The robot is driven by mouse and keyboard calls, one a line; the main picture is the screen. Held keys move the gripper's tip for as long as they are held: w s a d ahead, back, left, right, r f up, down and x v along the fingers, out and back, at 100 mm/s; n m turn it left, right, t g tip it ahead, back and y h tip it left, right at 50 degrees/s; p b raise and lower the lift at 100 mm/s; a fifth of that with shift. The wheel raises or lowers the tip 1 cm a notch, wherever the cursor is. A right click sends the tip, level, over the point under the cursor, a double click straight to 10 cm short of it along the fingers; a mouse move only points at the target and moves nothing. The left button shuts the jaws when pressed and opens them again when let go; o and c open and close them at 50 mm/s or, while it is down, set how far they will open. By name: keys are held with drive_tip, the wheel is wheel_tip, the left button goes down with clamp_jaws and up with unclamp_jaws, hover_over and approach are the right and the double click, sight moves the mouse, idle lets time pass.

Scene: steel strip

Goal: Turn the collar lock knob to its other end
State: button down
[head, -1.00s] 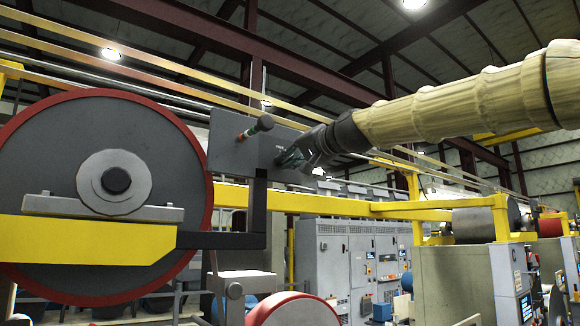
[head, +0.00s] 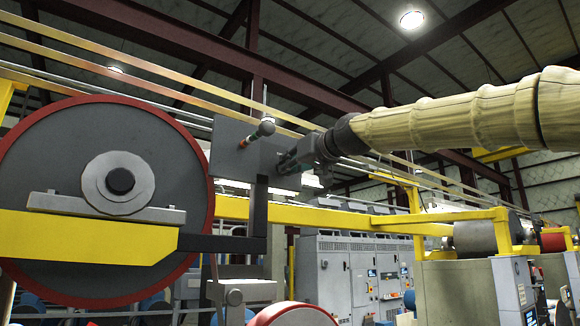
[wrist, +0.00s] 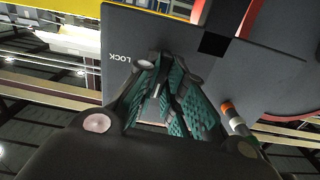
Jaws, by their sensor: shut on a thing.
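A grey plate (head: 230,165) stands beside the big red-rimmed wheel and shows in the wrist view (wrist: 145,30) with the word LOCK printed on it. My gripper (head: 283,162) reaches the plate's right part from the right. In the wrist view my gripper (wrist: 165,75) has its green-padded fingers drawn together close to the plate, right beside the LOCK print. It is shut on the collar lock knob, which the fingers hide almost wholly. How far the knob is turned cannot be seen.
A short handle with orange and green bands (head: 258,132) sticks out of the plate left of my gripper; it shows in the wrist view (wrist: 232,115) close to the right finger. The red-rimmed wheel (head: 60,150) and a yellow beam (head: 90,238) stand left. Grey cabinets (head: 335,265) stand behind.

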drive_tip(key=shift+f+n, duration=0.1)
drive_tip(key=shift+n, duration=0.4)
drive_tip(key=c, duration=1.6)
unclamp_jaws()
drive_tip(key=shift+w, duration=0.1)
drive_tip(key=shift+o, duration=0.4)
drive_tip(key=shift+w, duration=0.1)
drive_tip(key=v, duration=1.2)
